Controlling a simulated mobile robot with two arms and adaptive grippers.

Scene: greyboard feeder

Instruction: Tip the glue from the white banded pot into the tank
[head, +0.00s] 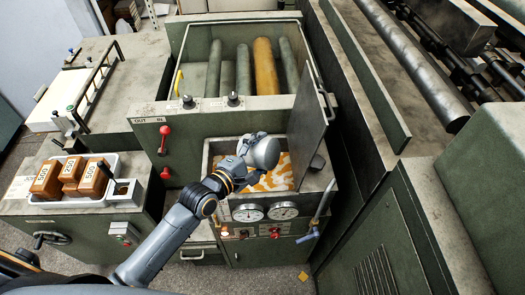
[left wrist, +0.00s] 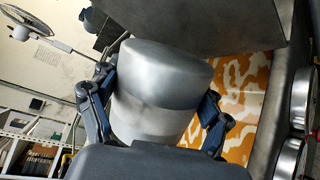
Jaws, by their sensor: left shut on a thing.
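My left gripper (head: 246,150) is shut on the pot (head: 264,152), a grey metal vessel. In the left wrist view the pot (left wrist: 160,85) fills the middle, with a paler band around its lower part. The gripper's fingers (left wrist: 155,105) lie on either side of it. The pot is held over the open tank (head: 207,160) and looks tilted in the head view. The tank holds a blotchy orange and white surface, which also shows behind the pot in the wrist view. The pot's mouth and contents are hidden. My right gripper is not in view.
A raised lid panel (head: 311,115) stands at the tank's right. Two gauges (head: 248,213) and valves are on its front. Rollers (head: 264,66) lie in the bay behind. A white tray (head: 47,200) with orange-brown blocks is at the left.

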